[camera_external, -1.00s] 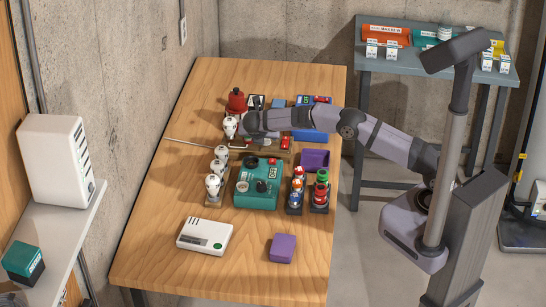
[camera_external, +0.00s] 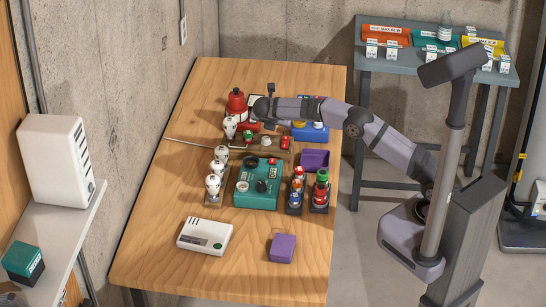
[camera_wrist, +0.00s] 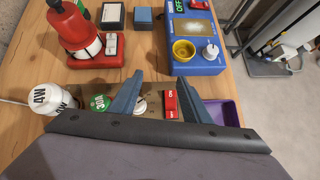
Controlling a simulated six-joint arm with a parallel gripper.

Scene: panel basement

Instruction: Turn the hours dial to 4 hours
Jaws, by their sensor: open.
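A teal box (camera_external: 257,195) with a black round knob (camera_external: 262,186) on top stands mid-table in the external view; the knob's markings are too small to read, so I cannot tell if it is the hours dial. My gripper (camera_wrist: 157,92) is open and empty in the wrist view. Its fingers are above a brown board (camera_external: 262,152) with a green 30A cap (camera_wrist: 99,102) and a red switch (camera_wrist: 170,103). In the external view my gripper (camera_external: 262,110) is beyond the teal box, near the far end of the table.
A red device (camera_wrist: 92,50) and a blue box (camera_wrist: 195,65) with a yellow cup and white knob stand at the far end. White bulbs (camera_external: 214,184) stand left of the teal box. A purple tray (camera_external: 315,159) is to its right.

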